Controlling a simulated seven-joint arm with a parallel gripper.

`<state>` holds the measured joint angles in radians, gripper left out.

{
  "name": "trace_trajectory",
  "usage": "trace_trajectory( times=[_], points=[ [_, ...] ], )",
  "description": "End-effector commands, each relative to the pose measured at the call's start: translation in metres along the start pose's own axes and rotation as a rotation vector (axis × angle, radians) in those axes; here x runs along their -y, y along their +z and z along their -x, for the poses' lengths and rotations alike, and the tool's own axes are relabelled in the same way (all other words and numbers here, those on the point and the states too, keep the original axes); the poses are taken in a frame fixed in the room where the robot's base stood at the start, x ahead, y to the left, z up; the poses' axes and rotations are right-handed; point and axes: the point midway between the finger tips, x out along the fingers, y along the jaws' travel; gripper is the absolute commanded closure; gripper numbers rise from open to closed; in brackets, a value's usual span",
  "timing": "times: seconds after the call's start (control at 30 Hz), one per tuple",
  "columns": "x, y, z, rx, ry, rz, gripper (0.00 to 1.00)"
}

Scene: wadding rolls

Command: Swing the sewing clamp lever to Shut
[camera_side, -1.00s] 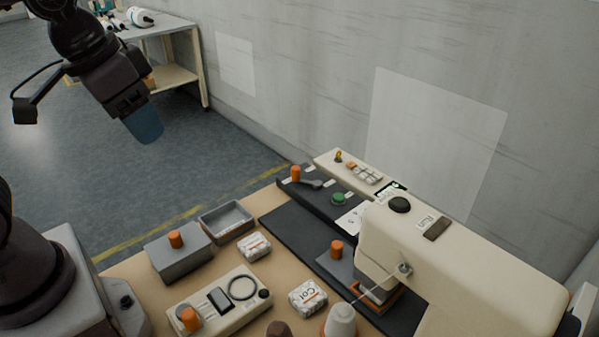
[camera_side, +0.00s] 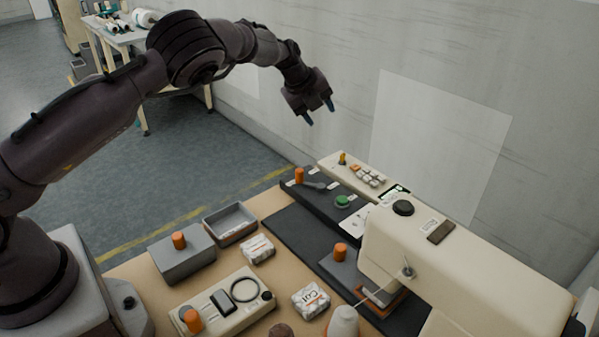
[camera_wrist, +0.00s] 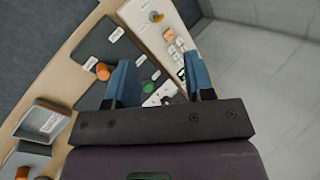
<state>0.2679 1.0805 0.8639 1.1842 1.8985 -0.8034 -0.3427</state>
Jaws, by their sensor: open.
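A lever with an orange knob (camera_side: 299,175) and a dark grey arm lies on the black panel (camera_side: 325,196) at the far end of the bench. The knob is at the panel's left end; the white labels around it are too small to read in the side view. The wrist view also shows the orange knob (camera_wrist: 103,71), left of my fingers. I take this for the clamp lever. My gripper (camera_side: 318,111) has two blue fingers, apart and empty, in the air above the panel and clear of the lever. The fingers also show in the wrist view (camera_wrist: 160,75).
A cream sewing machine (camera_side: 470,265) fills the right side. A green button (camera_side: 342,201) and a cream keypad strip (camera_side: 350,168) are near the lever. A grey lidded box (camera_side: 183,258), an open tray (camera_side: 230,222) and wrapped rolls lie nearer. The wall stands behind.

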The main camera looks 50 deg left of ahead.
Motion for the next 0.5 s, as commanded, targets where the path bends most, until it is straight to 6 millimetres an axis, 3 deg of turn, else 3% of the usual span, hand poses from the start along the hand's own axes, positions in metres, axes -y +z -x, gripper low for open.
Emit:
trace_trajectory(
  times=[0.07, 0.2, 0.37, 0.5],
  points=[
    [-0.018, -0.013, -0.006, -0.073, 0.184, -0.133, 0.51],
    [-0.034, -0.024, 0.016, -0.159, 0.394, -0.214, 0.51],
    [-0.05, -0.034, 0.025, -0.225, 0.503, -0.19, 0.51],
    [-0.056, -0.038, 0.017, -0.234, 0.509, -0.174, 0.51]
  ],
)
